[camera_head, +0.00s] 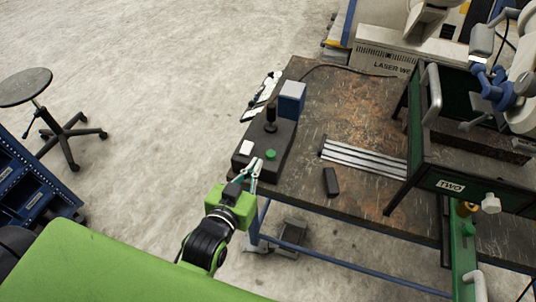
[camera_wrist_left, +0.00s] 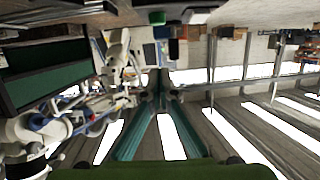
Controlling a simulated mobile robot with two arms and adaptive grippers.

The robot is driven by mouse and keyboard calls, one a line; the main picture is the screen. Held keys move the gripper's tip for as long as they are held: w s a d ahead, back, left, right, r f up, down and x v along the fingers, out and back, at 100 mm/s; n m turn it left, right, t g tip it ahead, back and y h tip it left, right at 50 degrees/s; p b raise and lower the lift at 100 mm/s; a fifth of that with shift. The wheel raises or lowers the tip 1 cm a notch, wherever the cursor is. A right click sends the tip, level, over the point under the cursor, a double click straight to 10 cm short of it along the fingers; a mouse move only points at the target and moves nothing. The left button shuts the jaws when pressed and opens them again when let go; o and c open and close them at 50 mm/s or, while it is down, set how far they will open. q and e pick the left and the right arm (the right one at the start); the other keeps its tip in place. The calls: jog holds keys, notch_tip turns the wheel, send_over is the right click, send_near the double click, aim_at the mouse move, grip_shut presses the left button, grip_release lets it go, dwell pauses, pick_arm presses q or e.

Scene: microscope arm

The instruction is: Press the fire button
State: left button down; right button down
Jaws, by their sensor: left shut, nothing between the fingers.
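A dark control box (camera_head: 248,165) stands on the near left corner of the worn table. No label shows which button is the fire button. In the left wrist view, the green button (camera_wrist_left: 156,18) is at the top, beside the white button (camera_wrist_left: 195,17). My left gripper (camera_head: 256,165) is shut and empty, close to the box's near end, just short of the green button. Whether it touches the box is unclear. My right gripper is not in view.
A blue-grey block (camera_head: 292,98) stands behind the joystick. Metal strips (camera_head: 362,158) and a small black block (camera_head: 330,182) lie on the table (camera_head: 340,108). A dark green frame marked TWO (camera_head: 451,186) fills the right side.

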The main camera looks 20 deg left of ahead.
pick_arm(q)
jog(key=p, duration=0.2)
send_over(268, 163)
jog(key=shift+w+f, duration=0.2)
jog(key=shift+f, duration=0.9)
jog(key=f, duration=0.2)
jog(key=shift+s+f+p, duration=0.2)
jog(key=shift+f+p, duration=0.15)
jog(key=shift+f, duration=0.75)
